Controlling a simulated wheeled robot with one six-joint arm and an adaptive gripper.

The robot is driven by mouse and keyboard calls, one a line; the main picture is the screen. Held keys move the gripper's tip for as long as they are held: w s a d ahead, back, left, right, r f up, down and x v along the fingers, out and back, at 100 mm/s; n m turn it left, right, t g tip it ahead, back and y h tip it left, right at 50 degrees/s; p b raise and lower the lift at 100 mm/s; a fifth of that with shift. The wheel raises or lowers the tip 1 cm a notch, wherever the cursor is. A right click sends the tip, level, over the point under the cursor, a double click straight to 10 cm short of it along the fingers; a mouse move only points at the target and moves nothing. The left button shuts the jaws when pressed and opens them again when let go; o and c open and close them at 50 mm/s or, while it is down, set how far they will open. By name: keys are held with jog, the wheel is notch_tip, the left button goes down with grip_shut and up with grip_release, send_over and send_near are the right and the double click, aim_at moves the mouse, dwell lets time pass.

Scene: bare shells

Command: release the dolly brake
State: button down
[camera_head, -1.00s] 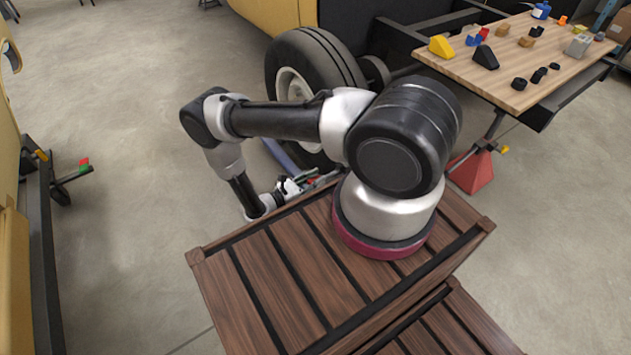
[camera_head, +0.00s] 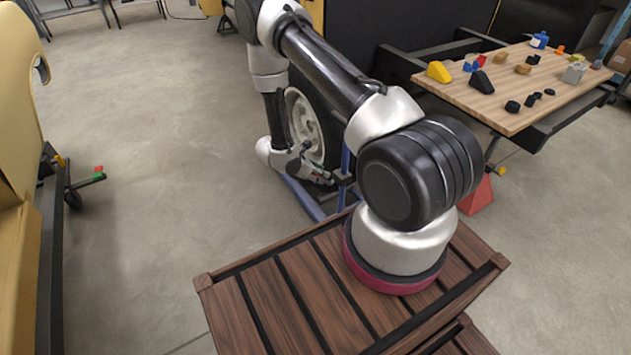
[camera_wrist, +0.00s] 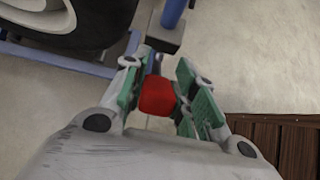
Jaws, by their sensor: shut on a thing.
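The dolly is a blue frame (camera_head: 303,198) on the floor, under a large black tyre with a pale hub (camera_head: 303,118). Its blue bars also show at the top of the wrist view (camera_wrist: 172,14). In the wrist view a red knob (camera_wrist: 157,97) on a short dark lever (camera_wrist: 157,66) sits between my finger pads. My gripper (camera_wrist: 160,98) has green pads and is shut on this knob. In the head view my gripper (camera_head: 325,174) is low beside the wheel, and the knob is hard to make out there.
My arm spans above a slatted wooden deck (camera_head: 270,300). A workbench (camera_head: 500,105) with several small parts stands at right, with a red stand (camera_head: 477,196) below. A yellow shell (camera_head: 22,120) stands at left, near a red-and-green-tipped lever (camera_head: 98,172). Floor left of the wheel is clear.

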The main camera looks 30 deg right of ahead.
jog(key=d+r+y, duration=0.1)
jog(key=y, duration=0.1)
jog(key=d+r+y, duration=0.1)
jog(key=d+y, duration=0.1)
jog(key=shift+d, duration=0.2)
jog(key=shift+w+d+r, duration=0.1)
jog(key=shift+d+r, duration=0.1)
jog(key=shift+d, duration=0.35)
jog(key=shift+d+r, duration=0.15)
jog(key=shift+d, duration=0.35)
dwell(0.5)
jog(key=c, duration=1.1)
grip_release()
